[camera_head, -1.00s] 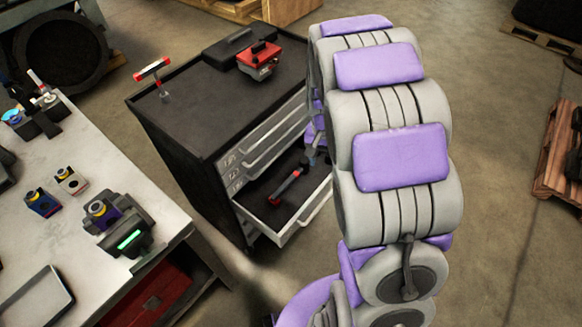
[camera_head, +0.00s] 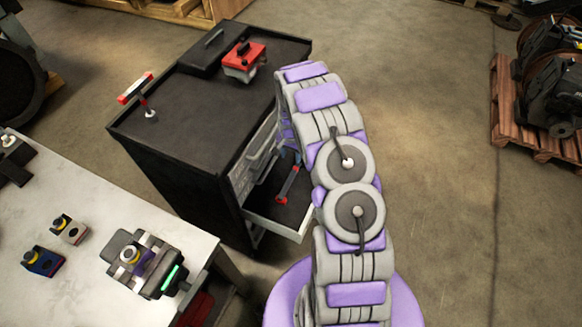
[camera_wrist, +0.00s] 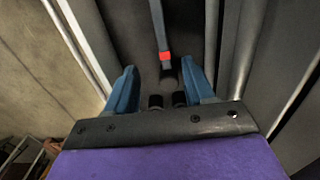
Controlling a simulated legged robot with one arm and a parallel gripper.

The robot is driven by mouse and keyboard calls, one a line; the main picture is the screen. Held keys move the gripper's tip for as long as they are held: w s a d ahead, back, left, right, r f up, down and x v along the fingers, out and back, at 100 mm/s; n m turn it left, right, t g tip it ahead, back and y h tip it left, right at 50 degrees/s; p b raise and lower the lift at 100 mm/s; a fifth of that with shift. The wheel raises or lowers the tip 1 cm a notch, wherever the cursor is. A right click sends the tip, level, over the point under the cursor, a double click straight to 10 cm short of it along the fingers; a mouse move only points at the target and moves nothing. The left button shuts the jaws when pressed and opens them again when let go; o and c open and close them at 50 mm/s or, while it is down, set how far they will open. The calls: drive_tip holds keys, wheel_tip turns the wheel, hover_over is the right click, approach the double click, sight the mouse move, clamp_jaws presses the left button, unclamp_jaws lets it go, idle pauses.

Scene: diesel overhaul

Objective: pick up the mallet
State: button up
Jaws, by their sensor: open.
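A long slim tool with a grey-blue shaft and red parts (camera_head: 288,186) lies in the open drawer; it seems to be the mallet, but its head is not clear. In the wrist view its shaft, red band (camera_wrist: 165,56) and dark end lie between and just beyond my two blue fingers. My gripper (camera_wrist: 162,74) is open, with the fingers on either side of the dark end. I see no grip on it and cannot tell the gap in depth. In the head view my arm mostly hides my gripper.
The drawer (camera_head: 272,226) juts from a black cabinet (camera_head: 180,140); its walls are close around my gripper. A red-ended T-shaped tool (camera_head: 135,88), a red-topped box (camera_head: 243,62) and a black case stand on top.

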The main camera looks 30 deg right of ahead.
drive_tip(key=b, duration=0.1)
approach(290, 178)
drive_tip(key=shift+d+f, duration=0.7)
drive_tip(key=shift+d, duration=0.2)
drive_tip(key=f, duration=0.1)
drive_tip(key=a+f+b, duration=0.1)
drive_tip(key=f, duration=0.1)
drive_tip(key=shift+s+f, duration=0.1)
drive_tip(key=shift+f, duration=0.05)
drive_tip(key=shift+a+f, duration=0.3)
drive_tip(key=shift+f, duration=0.2)
wheel_tip(290, 178, down, 5)
drive_tip(key=shift+d+r+b, duration=0.1)
drive_tip(key=shift+b, duration=0.85)
drive_tip(key=shift+a+r, duration=0.1)
drive_tip(key=shift+a, duration=0.25)
drive_tip(key=shift+c, duration=0.7)
drive_tip(key=shift+d, duration=0.25)
drive_tip(key=c, duration=0.7)
clamp_jaws()
drive_tip(key=shift+a, duration=0.1)
